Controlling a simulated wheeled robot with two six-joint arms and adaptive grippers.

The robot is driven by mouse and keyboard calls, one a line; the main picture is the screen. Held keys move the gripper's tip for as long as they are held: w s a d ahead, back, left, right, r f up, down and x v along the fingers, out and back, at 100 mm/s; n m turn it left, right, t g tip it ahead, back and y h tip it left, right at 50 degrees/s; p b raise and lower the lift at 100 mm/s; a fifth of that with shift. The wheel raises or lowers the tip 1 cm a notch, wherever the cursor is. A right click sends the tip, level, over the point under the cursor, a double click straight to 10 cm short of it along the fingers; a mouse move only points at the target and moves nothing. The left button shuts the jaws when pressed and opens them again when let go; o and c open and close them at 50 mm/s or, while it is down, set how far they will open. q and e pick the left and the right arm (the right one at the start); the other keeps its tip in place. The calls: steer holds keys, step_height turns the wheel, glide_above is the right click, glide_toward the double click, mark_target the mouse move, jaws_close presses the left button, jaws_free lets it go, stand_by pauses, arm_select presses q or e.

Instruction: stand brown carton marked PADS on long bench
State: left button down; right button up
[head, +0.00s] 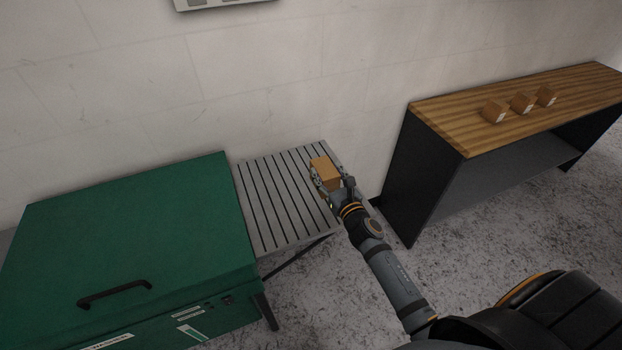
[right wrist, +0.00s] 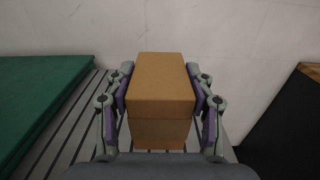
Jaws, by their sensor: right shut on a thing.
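A brown carton (head: 325,171) is held in my right gripper (head: 328,180), above the right part of a grey slatted stand. In the right wrist view the carton (right wrist: 161,97) sits between both fingers of the right gripper (right wrist: 162,100), which touch its sides. No marking can be read on the faces that show. The long bench (head: 446,122) has a striped wooden top and dark side panels, and stands to the right of the gripper. My left gripper is not in view.
Three small brown cartons (head: 521,103) stand in a group on the bench top, with bare wood to their left and right. The slatted stand (head: 275,200) is beside a green box (head: 140,235) with a black handle. A pale wall runs behind everything. Speckled floor lies in front of the bench.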

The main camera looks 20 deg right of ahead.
steer(key=w+f+b, duration=0.1)
steer(key=w+a+f+b, duration=0.1)
steer(key=f, duration=0.1)
steer(key=w+a+f+b, duration=0.1)
steer(key=f+b, duration=0.1)
steer(key=shift+w+a, duration=0.15)
steer(key=shift+w, duration=0.1)
steer(key=shift+w+a+f, duration=0.1)
steer(key=shift+w+f, duration=0.15)
steer(key=shift+w, duration=0.05)
steer(key=f+b, duration=0.4)
steer(key=shift+w+a, duration=0.2)
steer(key=shift+w, duration=0.1)
steer(key=shift+r, duration=0.1)
steer(key=o, duration=1)
steer(key=shift+s+f, duration=0.1)
steer(key=shift+f, duration=0.1)
steer(key=o, duration=0.5)
